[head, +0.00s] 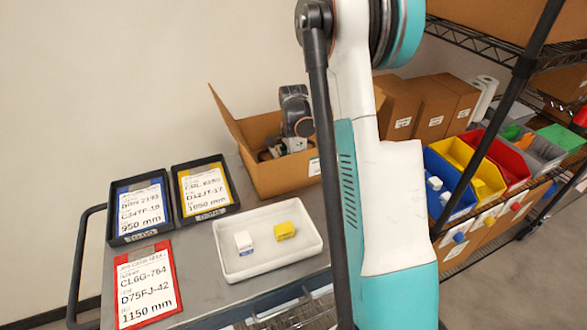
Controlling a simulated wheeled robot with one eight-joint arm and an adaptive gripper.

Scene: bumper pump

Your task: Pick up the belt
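No belt can be made out clearly; dark shapes (267,155) lie inside the open cardboard box (275,178) on the cart, too small to identify. My gripper (287,146) is at the mouth of this box, below my dark wrist. Its fingertips are partly hidden by the box and too small to read, so I cannot tell whether it is open or shut or holds anything.
On the grey cart (203,243) are a white tray (262,268) with a white block (244,243) and yellow block (285,231), two black trays with label cards (140,208) (205,190), and a red-edged card (147,284). A shelf with coloured bins (455,152) stands right.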

